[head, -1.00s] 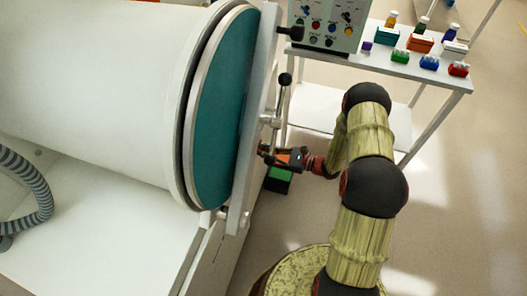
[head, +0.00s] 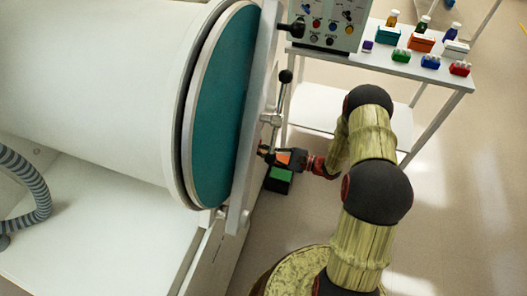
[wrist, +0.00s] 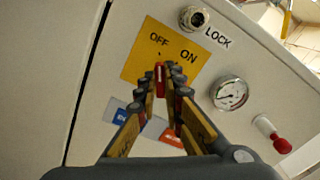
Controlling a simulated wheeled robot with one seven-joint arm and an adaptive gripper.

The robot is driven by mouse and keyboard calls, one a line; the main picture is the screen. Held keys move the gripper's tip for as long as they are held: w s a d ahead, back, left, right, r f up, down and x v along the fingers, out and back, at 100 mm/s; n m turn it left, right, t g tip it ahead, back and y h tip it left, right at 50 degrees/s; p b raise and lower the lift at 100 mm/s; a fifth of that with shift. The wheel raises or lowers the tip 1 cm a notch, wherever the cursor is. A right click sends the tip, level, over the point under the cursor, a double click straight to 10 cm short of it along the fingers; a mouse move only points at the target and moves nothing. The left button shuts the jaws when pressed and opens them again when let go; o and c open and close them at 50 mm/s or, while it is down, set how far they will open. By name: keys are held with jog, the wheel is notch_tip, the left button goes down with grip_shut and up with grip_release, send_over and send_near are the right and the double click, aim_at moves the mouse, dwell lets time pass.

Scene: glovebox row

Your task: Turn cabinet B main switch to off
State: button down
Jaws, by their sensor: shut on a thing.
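In the wrist view, the main switch is a red handle (wrist: 160,79) on a yellow plate (wrist: 139,65) marked OFF at left and ON at right. My gripper (wrist: 160,72) is shut on the red handle, with one finger on each side of it. The fingers hide part of the handle and the lower plate, so I cannot tell its exact setting. In the head view, my gripper (head: 268,153) reaches left to the cabinet front, low beside the large round teal door (head: 222,105). The switch is not clear there.
In the wrist view, a lock (wrist: 194,19) sits above the plate, with a gauge (wrist: 229,94) and a red-tipped knob (wrist: 281,145) at right. In the head view, a metal lever (head: 278,105) stands just above my gripper. A table (head: 385,65) with small boxes is behind.

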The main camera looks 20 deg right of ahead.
jog(key=c, duration=1.9)
grip_release()
jog(key=shift+s+d, duration=0.1)
jog(key=v, duration=1.1)
jog(key=shift+s+d, duration=0.2)
jog(key=shift+d, duration=0.1)
